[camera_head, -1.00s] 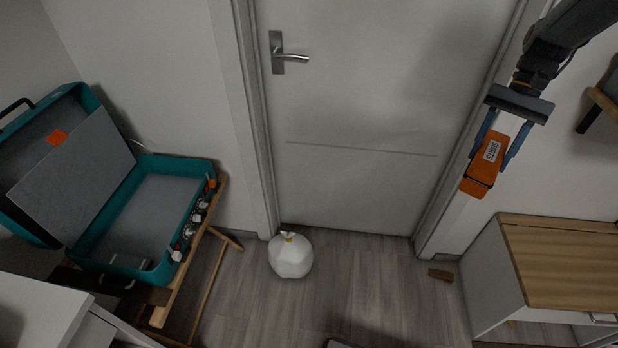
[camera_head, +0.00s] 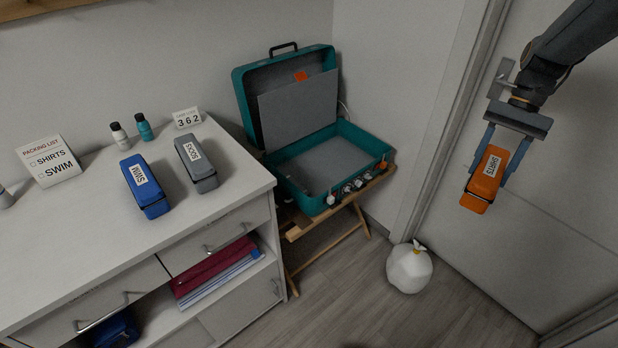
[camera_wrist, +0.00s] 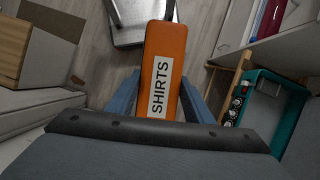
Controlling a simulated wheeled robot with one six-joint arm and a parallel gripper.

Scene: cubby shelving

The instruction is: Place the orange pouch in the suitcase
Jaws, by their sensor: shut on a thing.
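An orange pouch (camera_head: 487,178) with a white SHIRTS label is held in the air at the right of the head view. My gripper (camera_head: 491,165) is shut on it, one blue finger on each side. The pouch (camera_wrist: 164,72) also fills the middle of the wrist view. The teal suitcase (camera_head: 382,157) stands open on a wooden folding stand, left of my gripper and apart from it. Its lid leans back against the wall and its grey base looks empty, with several small items along its front edge. The suitcase (camera_wrist: 291,137) shows at the right of the wrist view.
A white dresser (camera_head: 90,222) at left bears a blue SWIM pouch (camera_head: 146,187), a grey SOCKS pouch (camera_head: 196,164), two small bottles and a packing list card (camera_head: 48,160). A tied white bag (camera_head: 409,268) sits on the floor by the door.

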